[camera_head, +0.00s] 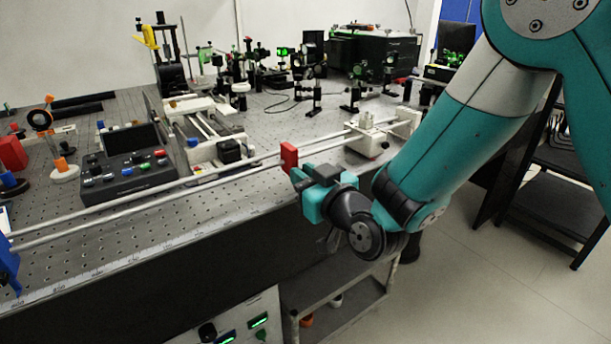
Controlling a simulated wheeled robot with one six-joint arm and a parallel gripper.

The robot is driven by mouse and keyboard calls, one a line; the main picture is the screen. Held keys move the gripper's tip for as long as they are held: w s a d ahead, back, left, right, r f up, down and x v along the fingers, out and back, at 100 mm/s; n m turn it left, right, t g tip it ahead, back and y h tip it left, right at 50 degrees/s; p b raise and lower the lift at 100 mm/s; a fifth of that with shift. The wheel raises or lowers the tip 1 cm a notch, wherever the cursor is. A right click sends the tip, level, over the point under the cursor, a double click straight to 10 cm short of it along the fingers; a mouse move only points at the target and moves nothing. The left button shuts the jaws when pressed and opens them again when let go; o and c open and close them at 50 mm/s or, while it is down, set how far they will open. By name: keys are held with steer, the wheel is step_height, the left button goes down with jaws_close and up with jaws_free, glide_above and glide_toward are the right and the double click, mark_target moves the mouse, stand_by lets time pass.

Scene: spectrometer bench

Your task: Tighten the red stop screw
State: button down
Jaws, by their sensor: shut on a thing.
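A red stop (289,157) stands upright on the pair of long rails (232,172) near the bench's front edge. My gripper (299,180), with teal jaws, is right at the stop's front right side and points toward it. The jaws are shut at the stop's screw. The screw itself is hidden by the jaws, so its turn and depth cannot be seen.
A white carriage (367,140) sits on the rails to the right. A dark control box (128,165) with coloured buttons and a stage (208,130) stand behind the rails. Several optical mounts fill the back. A low cart (335,300) stands below the bench edge.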

steer(key=shift+m, duration=0.4)
steer(key=shift+d+f+m+p, duration=0.1)
steer(key=shift+m+p, duration=0.4)
steer(key=shift+m, duration=4.75)
steer(key=shift+d+f+m+p, duration=0.1)
steer(key=shift+m+p, duration=0.35)
steer(key=shift+m, duration=4.8)
steer(key=c, duration=1.1)
jaws_free()
steer(key=shift+a+r, duration=0.1)
